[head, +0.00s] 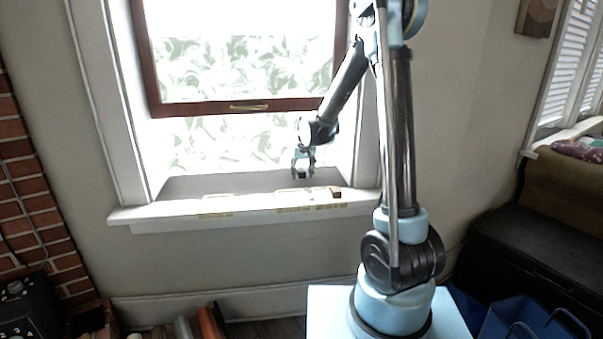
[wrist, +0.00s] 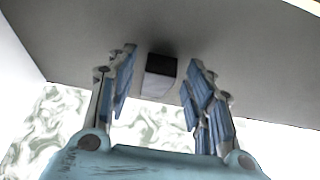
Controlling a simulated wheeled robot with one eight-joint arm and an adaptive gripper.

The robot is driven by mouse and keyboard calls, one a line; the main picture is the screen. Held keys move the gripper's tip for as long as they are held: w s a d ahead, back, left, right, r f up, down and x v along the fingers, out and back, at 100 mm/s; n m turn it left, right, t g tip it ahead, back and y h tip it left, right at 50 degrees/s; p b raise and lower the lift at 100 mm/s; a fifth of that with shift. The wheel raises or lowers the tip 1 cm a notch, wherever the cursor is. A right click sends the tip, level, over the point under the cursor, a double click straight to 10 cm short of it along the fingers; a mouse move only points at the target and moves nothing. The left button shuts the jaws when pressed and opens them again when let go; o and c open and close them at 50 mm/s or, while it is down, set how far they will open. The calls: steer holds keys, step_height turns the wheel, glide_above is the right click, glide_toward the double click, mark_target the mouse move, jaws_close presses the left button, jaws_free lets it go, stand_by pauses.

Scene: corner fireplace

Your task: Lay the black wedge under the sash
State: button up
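The sash (head: 248,107) has a dark red-brown frame with a brass pull and is raised. Open space lies between its bottom rail and the sill. My gripper (head: 303,172) is low over the right part of the sill, below the level of the rail. In the wrist view my gripper (wrist: 160,80) has its two fingers apart. A small block with a black face and a pale grey face, seemingly the black wedge (wrist: 161,66), lies between them, with a narrow gap on each side. In the head view a dark spot shows between the fingers.
The white sill (head: 160,214) carries several yellowish patches. A small brown block (head: 335,192) sits near its front right. The window's right jamb (head: 368,150) stands close to my arm. The left part of the sill is clear.

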steer(key=shift+r, duration=0.1)
steer(key=v, duration=1.2)
steer(key=s+d+r, duration=0.1)
steer(key=s+d, duration=0.8)
steer(key=d, duration=0.1)
steer(key=s+d+f, duration=0.3)
steer(key=s+d, duration=0.1)
steer(key=s, duration=0.5)
steer(key=s+d+f+m+g, duration=0.1)
steer(key=s+d+f, duration=0.2)
steer(key=s, duration=0.6)
steer(key=s+d+f+m+g, duration=0.1)
steer(key=s+d+f, duration=0.3)
steer(key=s, duration=0.5)
steer(key=shift+d+h, duration=0.4)
steer(key=shift+d, duration=0.6)
steer(key=shift+w+f, duration=0.15)
steer(key=shift+w, duration=0.25)
